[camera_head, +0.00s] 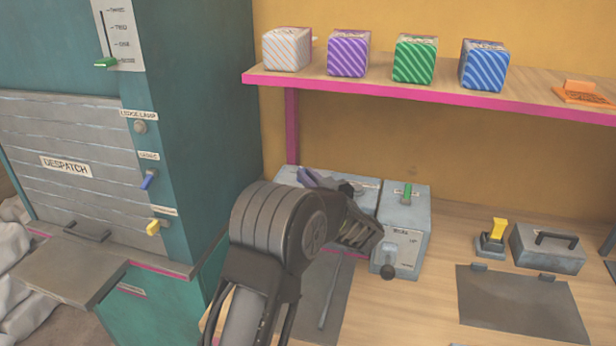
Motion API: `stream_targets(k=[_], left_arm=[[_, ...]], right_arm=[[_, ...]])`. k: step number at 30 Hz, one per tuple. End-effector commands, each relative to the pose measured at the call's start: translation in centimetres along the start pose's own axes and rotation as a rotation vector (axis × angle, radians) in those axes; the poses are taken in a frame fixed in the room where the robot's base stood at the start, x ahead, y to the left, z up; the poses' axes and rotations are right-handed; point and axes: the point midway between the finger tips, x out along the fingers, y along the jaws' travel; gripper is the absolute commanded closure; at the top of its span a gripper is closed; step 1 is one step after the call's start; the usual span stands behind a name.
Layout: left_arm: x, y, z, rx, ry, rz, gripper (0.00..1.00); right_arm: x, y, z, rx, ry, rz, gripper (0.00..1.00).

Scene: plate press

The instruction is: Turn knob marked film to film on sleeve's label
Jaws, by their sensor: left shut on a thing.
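A grey box (285,179) with pale labels on its top stands at the back left of the wooden bench. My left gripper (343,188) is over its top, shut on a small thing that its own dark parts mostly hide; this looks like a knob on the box. A purple-grey piece (318,181) shows just left of the fingers. The label words on this box are too small to read, so I cannot tell which knob is marked film. I cannot make out a sleeve or its label. My right gripper is not in view.
A second grey box (405,215) with a green switch and black-ended lever stands close right. A dark mat (520,305), yellow-handled tool (492,238) and handled grey block (547,248) lie further right. Striped cubes (348,53) stand on the shelf above. A teal cabinet (200,90) rises left.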

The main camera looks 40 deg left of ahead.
Motion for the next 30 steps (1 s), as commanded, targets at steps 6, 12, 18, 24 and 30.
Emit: stream_targets(k=[6,12,18,24,30], left_arm=[[0.0,0.0,-0.1,-0.001,0.002,0.001,0.75],[0.0,0.0,-0.1,-0.001,0.002,0.001,0.66],[0.0,0.0,-0.2,-0.002,0.002,0.001,0.66],[0.0,0.0,-2.0,-0.005,0.003,0.001,0.66],[0.0,0.0,-5.7,-0.008,0.003,0.001,0.66]], right_arm=[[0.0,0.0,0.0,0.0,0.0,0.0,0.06],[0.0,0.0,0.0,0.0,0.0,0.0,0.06],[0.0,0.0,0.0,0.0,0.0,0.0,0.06],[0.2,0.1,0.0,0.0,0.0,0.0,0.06],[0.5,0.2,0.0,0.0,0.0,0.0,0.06]])
